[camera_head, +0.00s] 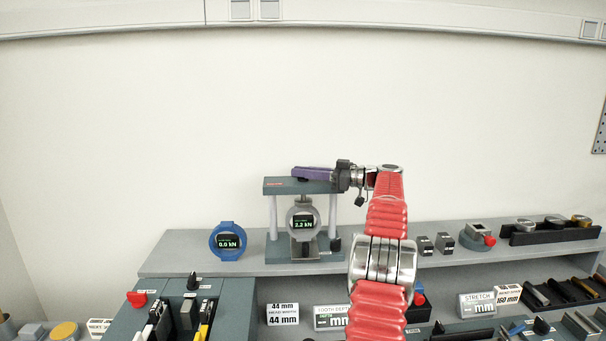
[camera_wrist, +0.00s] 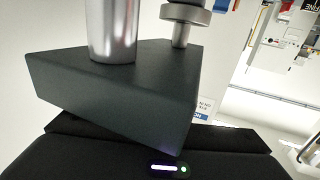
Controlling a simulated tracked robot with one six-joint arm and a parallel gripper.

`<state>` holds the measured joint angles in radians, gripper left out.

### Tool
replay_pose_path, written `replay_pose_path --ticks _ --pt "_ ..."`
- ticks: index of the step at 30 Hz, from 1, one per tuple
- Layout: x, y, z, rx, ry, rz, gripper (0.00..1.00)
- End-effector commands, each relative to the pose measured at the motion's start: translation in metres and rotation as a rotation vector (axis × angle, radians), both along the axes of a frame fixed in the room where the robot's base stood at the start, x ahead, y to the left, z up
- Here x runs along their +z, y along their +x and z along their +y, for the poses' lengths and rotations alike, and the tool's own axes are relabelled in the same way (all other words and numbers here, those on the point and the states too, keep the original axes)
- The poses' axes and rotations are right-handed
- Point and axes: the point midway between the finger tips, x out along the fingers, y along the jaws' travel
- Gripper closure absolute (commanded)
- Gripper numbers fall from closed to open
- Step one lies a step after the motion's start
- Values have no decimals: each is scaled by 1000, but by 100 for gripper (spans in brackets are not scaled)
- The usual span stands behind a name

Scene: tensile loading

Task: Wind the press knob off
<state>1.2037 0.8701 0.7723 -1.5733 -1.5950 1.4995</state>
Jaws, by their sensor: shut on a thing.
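The press (camera_head: 268,217) stands on the grey shelf, with a dark top plate, pale columns and a round gauge (camera_head: 302,222) that seems to read 2.2 kN. My gripper (camera_head: 306,173) reaches in from the right, its purple fingers lying level just above the top plate. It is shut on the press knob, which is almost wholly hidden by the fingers. In the wrist view a dark block (camera_wrist: 110,90) with a silver column (camera_wrist: 112,30) fills the middle, and a small metal disc on a post (camera_wrist: 185,14) stands behind. The fingertips are not clear there.
A blue round gauge (camera_head: 228,241) reading 0.0 kN stands left of the press. Small dark blocks (camera_head: 435,244) and a black rack (camera_head: 550,234) stand on the shelf to the right. Signs and fixtures crowd the lower front. The wall space above the press is clear.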

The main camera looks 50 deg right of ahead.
Motion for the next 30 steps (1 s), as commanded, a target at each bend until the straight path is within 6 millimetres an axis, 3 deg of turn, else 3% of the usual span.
replay_pose_path --ticks 13,14,21,30 --pt "1 0 1 7 1 -2 100" --pt "1 0 1 7 1 -2 89" --pt "0 0 1 6 0 -1 72" --pt "0 -1 0 5 0 -1 72"
